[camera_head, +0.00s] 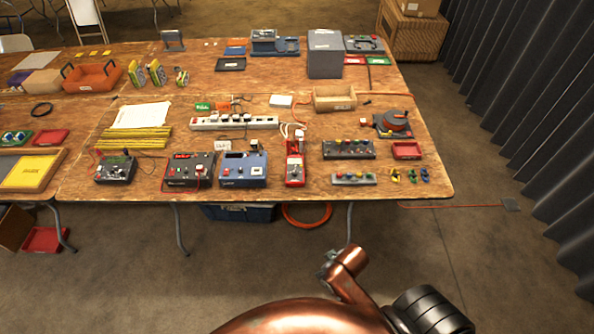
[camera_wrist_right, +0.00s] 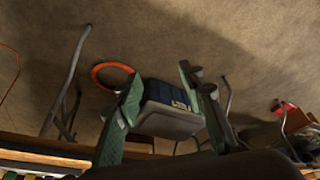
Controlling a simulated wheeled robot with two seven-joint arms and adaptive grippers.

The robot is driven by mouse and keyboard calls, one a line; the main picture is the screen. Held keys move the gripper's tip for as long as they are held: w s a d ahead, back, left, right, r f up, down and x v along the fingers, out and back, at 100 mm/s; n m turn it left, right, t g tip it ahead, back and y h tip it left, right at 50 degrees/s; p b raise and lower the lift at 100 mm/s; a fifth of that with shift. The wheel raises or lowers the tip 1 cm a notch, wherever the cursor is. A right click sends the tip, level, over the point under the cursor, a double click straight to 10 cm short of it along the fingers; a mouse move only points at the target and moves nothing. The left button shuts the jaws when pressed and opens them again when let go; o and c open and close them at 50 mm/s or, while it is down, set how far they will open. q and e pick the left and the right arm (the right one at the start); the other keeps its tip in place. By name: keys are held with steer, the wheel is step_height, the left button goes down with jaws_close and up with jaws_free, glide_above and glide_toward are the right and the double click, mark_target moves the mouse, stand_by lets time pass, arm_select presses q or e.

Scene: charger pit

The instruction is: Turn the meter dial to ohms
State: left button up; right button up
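Several instrument boxes stand along the table's front edge in the head view. A black box with a knob (camera_head: 115,170) is at the left. Beside it is a dark box with a red display and a red lead (camera_head: 190,171), then a blue box (camera_head: 243,170) and an upright-looking red device (camera_head: 295,170). I cannot tell which is the meter, and no dial setting is readable. My right gripper (camera_wrist_right: 162,75) is open and empty in the right wrist view, its green fingers apart, away from the boxes. My left gripper is not in view.
The wooden table (camera_head: 300,80) also holds a white power strip (camera_head: 232,122), a grey box (camera_head: 325,55) and an orange tray (camera_head: 92,76). A blue crate (camera_head: 240,212) and an orange cable coil (camera_head: 306,215) lie beneath. Open floor is in front; a dark curtain (camera_head: 520,100) hangs at right.

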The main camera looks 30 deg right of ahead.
steer(key=w+a+n+y, duration=0.1)
steer(key=w+a+n, duration=0.15)
steer(key=w, duration=0.85)
steer(key=m, duration=0.2)
glide_toward(295, 173)
steer(key=shift+f, duration=0.6)
steer(key=b+x, duration=0.1)
steer(key=x, duration=0.6)
steer(key=shift+w, duration=0.2)
steer(key=shift+r, duration=0.1)
steer(key=shift+c, duration=0.7)
jaws_close()
